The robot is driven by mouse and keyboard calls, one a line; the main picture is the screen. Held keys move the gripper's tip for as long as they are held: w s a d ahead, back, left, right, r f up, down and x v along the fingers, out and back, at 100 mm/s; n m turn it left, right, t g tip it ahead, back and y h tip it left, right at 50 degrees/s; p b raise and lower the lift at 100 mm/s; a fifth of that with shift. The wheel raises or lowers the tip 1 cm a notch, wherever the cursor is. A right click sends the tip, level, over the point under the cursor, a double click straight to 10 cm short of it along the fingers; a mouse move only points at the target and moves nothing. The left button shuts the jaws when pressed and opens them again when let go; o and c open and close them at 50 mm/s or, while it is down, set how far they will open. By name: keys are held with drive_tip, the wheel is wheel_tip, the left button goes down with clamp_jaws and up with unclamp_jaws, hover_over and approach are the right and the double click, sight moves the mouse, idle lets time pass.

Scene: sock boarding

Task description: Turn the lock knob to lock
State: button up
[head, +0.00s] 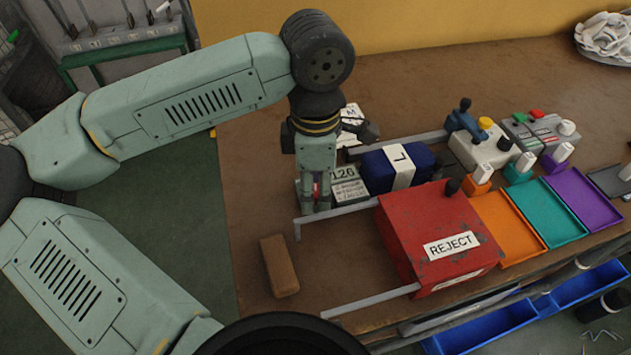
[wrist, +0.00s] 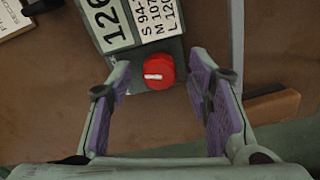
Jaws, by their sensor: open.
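The lock knob (wrist: 158,72) is a round red knob with a white mark lying nearly horizontal in the wrist view. It sits at the near end of a grey box (wrist: 172,50) that carries a "126" display and a size label. The box also shows in the head view (head: 349,190), where my fingers hide most of the knob. My gripper (wrist: 158,85) is open, one finger on each side of the knob, with gaps visible in the picture. In the head view my gripper (head: 315,208) points down over the knob end of the box. Contact is not visible.
A brown block (head: 278,265) lies in front, also at right in the wrist view (wrist: 272,106). Metal rails (head: 338,215) run beside the box. A blue "L" block (head: 425,167), red REJECT box (head: 425,225) and coloured trays (head: 510,232) stand to the right.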

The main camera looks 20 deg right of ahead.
clamp_jaws()
drive_tip(key=m+b, duration=0.1)
drive_tip(key=b, duration=0.2)
drive_tip(key=shift+f+m, duration=0.3)
drive_tip(key=shift+f, duration=0.1)
drive_tip(key=shift+r+m+b, duration=0.15)
drive_tip(key=shift+m+b, duration=0.65)
drive_tip(key=shift+m, duration=0.2)
drive_tip(key=shift+r+m, duration=0.2)
drive_tip(key=shift+m, duration=0.3)
unclamp_jaws()
drive_tip(key=shift+r, duration=0.1)
